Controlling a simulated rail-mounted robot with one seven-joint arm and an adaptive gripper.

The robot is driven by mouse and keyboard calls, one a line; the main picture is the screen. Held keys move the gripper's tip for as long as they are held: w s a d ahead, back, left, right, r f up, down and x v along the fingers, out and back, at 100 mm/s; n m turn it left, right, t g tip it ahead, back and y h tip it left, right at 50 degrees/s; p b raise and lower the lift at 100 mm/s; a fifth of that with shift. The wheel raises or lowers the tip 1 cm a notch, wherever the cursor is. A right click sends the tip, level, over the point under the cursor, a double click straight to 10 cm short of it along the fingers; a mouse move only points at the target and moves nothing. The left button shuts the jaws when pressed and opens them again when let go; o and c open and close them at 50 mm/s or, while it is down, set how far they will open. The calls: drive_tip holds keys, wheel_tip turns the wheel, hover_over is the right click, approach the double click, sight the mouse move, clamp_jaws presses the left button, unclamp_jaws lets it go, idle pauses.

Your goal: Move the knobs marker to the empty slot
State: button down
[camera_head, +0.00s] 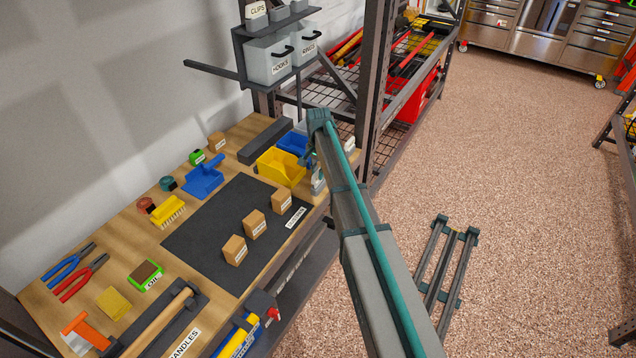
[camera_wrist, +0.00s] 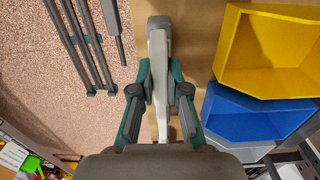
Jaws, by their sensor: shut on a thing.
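My gripper (camera_wrist: 160,95) is shut on a narrow pale grey piece (camera_wrist: 159,45), seen from above between the fingers in the wrist view. No lettering shows on it, so I cannot confirm that it is the knobs marker. In the head view my gripper (camera_head: 309,160) is at the bench's right end, beside the yellow bin, and the grey piece (camera_head: 318,183) shows partly below it. I cannot tell whether it touches the bench. No readable KNOBS label shows, and I cannot make out which slot is empty.
Labelled wooden blocks (camera_head: 254,223) stand on the black mat (camera_head: 205,235). A shelf with a HOOKS box (camera_head: 268,62) and a rack post (camera_head: 374,90) rise behind.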

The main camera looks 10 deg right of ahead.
drive_tip(key=shift+r+p, duration=0.6)
drive_tip(key=shift+r, duration=0.7)
